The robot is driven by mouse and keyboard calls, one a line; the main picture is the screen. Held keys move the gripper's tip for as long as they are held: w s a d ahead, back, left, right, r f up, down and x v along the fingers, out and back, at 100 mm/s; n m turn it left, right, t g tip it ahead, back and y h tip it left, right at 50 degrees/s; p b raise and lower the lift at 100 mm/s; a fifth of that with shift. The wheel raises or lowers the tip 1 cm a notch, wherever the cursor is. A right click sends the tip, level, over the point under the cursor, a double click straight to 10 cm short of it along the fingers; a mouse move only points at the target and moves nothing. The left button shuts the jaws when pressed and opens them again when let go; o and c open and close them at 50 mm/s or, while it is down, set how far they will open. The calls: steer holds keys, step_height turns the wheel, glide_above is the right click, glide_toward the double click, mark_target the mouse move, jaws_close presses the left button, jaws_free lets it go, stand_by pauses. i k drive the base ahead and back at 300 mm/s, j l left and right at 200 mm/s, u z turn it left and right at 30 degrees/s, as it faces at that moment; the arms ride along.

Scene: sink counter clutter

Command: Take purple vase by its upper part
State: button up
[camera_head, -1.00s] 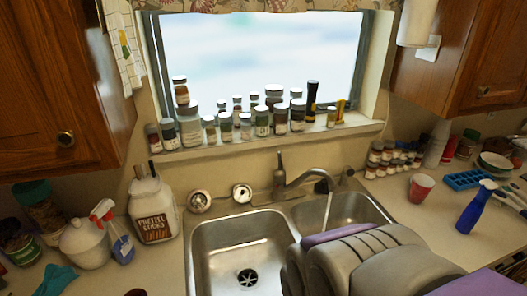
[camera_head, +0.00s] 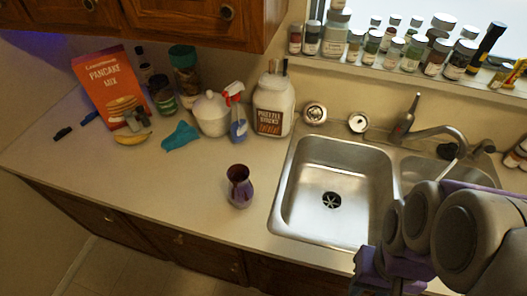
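The purple vase (camera_head: 240,187) stands upright on the counter (camera_head: 185,190), left of the sink and near the counter's front edge. Its open mouth faces up and nothing touches it. My arm fills the lower right corner, in front of the sink. What looks like my gripper (camera_head: 376,272) is the purple and dark part at the arm's lower left end. It is well to the right of the vase and apart from it. Its fingers cannot be made out, so I cannot tell whether it is open or shut.
The double sink (camera_head: 318,232) and faucet (camera_head: 432,128) are right of the vase. Behind it stand a pretzel jar (camera_head: 273,106), a spray bottle (camera_head: 237,118) and a white lidded jar (camera_head: 211,114). A teal cloth (camera_head: 180,136) and a banana (camera_head: 132,138) lie to the left. The counter around the vase is clear.

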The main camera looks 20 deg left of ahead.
mark_target(240, 189)
steer(key=k+l+u, duration=0.15)
steer(key=u, duration=0.15)
steer(key=k+u, duration=0.3)
steer(key=u, duration=1.6)
steer(key=k+j, duration=0.05)
